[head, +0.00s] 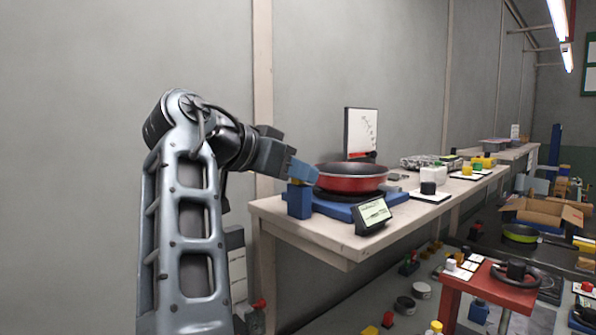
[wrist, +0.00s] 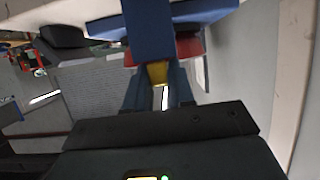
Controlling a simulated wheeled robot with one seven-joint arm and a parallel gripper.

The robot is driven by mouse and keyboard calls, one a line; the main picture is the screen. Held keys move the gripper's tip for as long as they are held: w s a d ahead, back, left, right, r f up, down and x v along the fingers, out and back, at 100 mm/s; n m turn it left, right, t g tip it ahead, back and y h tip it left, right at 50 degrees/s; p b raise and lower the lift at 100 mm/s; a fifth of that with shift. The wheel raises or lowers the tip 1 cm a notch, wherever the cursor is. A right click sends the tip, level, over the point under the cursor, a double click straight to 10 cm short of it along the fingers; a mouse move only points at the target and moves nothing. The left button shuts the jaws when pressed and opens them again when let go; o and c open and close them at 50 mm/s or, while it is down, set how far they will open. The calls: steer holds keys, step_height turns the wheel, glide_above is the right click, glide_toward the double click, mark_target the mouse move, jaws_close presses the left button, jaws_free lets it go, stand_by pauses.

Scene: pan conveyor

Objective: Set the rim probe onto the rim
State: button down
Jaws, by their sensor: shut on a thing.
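My gripper (head: 303,173) is at the left side of a red pan (head: 352,180) with a dark inside, which sits on a blue base (head: 338,209) on the bench. In the wrist view, my gripper (wrist: 158,92) is shut on a small yellow piece (wrist: 158,74), which I take to be the rim probe. A blue block (head: 299,203) stands just below the fingertips; it also shows in the wrist view (wrist: 148,32). I cannot tell whether the probe touches the block. The pan's red side (wrist: 192,48) shows partly behind the block. The probe's lower end is hidden.
A tilted display (head: 372,216) stands at the bench's front edge. A white panel (head: 361,131) stands behind the pan. White blocks, a black knob (head: 428,188) and other parts lie further right on the bench (head: 320,235). The air above the pan is clear.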

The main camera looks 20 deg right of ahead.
steer(key=shift+w+d, duration=0.2)
steer(key=shift+d, duration=0.45)
steer(key=shift+w+d, duration=0.2)
steer(key=shift+d, duration=0.4)
steer(key=c, duration=1)
jaws_free()
steer(key=shift+c, duration=0.2)
steer(key=b+v, duration=0.1)
steer(key=v, duration=0.6)
steer(key=shift+a+r+b, duration=0.2)
steer(key=shift+a+b, duration=0.1)
steer(key=shift+b, duration=0.1)
steer(key=shift+s, duration=0.1)
steer(key=shift+s, duration=0.1)
